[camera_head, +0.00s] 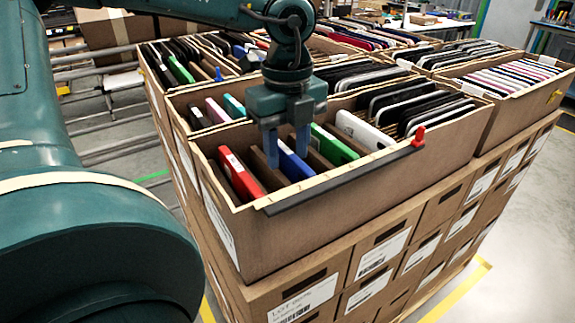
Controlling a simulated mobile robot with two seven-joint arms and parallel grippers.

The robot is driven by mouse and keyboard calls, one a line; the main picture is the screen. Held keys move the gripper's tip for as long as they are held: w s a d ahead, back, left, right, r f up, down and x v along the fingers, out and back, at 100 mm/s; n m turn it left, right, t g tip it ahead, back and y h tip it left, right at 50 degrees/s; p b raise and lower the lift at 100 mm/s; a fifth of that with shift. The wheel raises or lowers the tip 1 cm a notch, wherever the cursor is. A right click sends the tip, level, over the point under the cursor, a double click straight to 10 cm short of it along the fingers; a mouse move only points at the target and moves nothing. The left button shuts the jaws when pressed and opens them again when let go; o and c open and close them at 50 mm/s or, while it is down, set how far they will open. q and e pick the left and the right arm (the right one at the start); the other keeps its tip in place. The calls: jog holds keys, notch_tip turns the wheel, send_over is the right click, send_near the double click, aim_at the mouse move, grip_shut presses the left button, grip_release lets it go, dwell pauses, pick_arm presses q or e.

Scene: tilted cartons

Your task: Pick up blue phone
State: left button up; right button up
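The blue phone (296,165) stands tilted in the front carton (340,205), between cardboard dividers. My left gripper (287,150) points down over it from above. Its two blue-grey fingers are apart, one on each side of the phone's upper part, with a visible gap between them. The fingers hide some of the phone, and I cannot tell whether they touch it. My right gripper does not show.
In the same carton a red phone (241,176) stands to the left. A green phone (333,146), a white phone (364,130) and several dark ones stand to the right. A red clip (418,137) sits on the front rim. Other filled cartons stand behind.

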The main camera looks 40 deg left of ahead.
pick_arm(q)
grip_shut()
dwell(0.3)
